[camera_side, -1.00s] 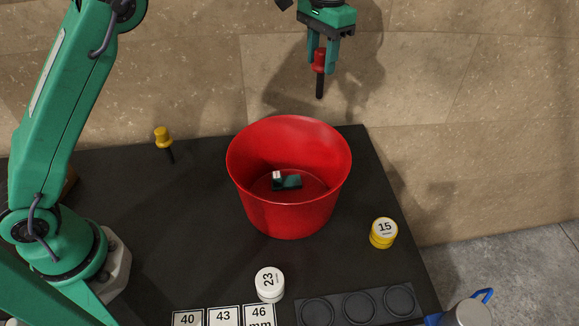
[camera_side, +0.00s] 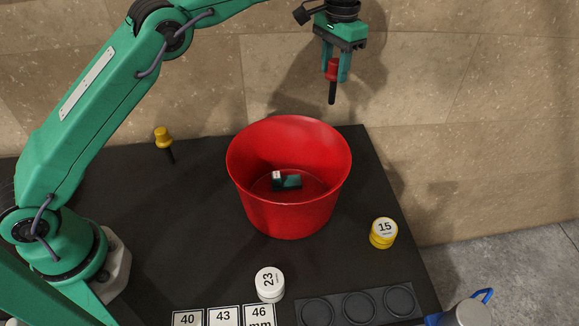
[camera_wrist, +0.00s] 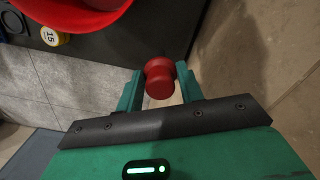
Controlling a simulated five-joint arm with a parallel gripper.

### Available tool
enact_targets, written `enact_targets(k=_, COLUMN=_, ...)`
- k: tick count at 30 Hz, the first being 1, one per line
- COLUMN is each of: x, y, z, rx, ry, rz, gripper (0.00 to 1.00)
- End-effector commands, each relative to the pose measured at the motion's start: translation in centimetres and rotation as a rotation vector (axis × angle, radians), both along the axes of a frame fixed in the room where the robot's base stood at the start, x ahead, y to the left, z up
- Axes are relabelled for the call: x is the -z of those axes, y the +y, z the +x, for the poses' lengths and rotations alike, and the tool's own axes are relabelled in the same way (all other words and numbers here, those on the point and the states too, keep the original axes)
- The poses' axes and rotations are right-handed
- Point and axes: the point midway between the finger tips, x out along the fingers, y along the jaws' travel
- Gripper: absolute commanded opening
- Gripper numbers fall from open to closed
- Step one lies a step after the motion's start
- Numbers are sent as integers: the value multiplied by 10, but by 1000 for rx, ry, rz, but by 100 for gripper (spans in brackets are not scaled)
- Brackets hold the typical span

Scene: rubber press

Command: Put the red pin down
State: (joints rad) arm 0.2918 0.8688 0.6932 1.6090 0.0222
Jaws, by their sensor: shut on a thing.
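The red pin (camera_side: 332,70) has a red head and a dark shank that points down. My gripper (camera_side: 337,74) is shut on its head and holds it upright in the air, above and behind the red bucket in the side view. In the wrist view the red pin (camera_wrist: 160,78) shows head-on between the two green fingers of my gripper (camera_wrist: 160,88). Its shank is hidden behind the head there.
The red bucket (camera_side: 290,210) stands on the black table (camera_side: 190,230) with a small dark green and white item (camera_side: 287,181) inside. A yellow disc marked 15 (camera_side: 383,232) and a white disc marked 23 (camera_side: 269,284) lie in front.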

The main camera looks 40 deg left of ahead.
Motion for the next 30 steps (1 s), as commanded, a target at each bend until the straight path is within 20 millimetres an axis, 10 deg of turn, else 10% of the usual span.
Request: enact_targets(k=30, x=73, y=0, z=-1, rx=0, ry=2, rz=1, gripper=11)
